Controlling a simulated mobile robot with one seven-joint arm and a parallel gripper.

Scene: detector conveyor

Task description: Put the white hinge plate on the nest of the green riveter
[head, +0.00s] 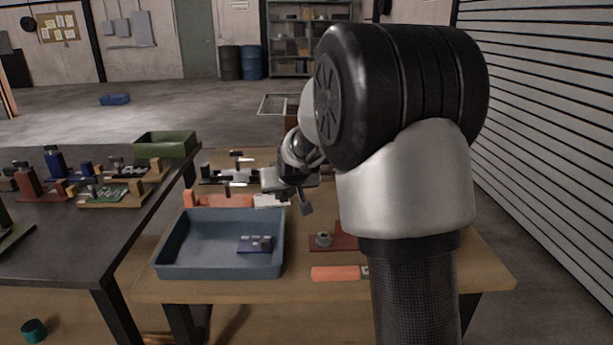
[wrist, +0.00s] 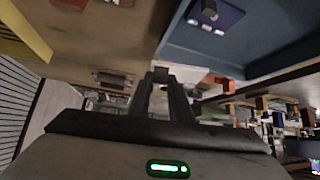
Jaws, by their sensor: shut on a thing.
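My gripper (wrist: 164,82) is shut, its two dark fingers close together around a small, shadowed thing at their tips. In the head view my gripper (head: 284,192) is low over the wooden table, behind the blue tray. A pale flat piece (head: 268,201), which looks like the white hinge plate, shows right at the fingers. It also shows beside the fingertips in the wrist view (wrist: 195,74). Whether it still touches the table I cannot tell. A fixture with a green top (head: 105,192), likely the green riveter, stands on the dark table at left. Its nest is too small to make out.
The blue tray (head: 170,262) holds a dark blue plate (head: 254,244). An orange block (head: 225,201) lies behind the tray. A red-based part (head: 340,242) and an orange-handled thing (head: 335,273) lie to its right. A green bin (head: 165,146) and several fixtures crowd the dark table (head: 60,260).

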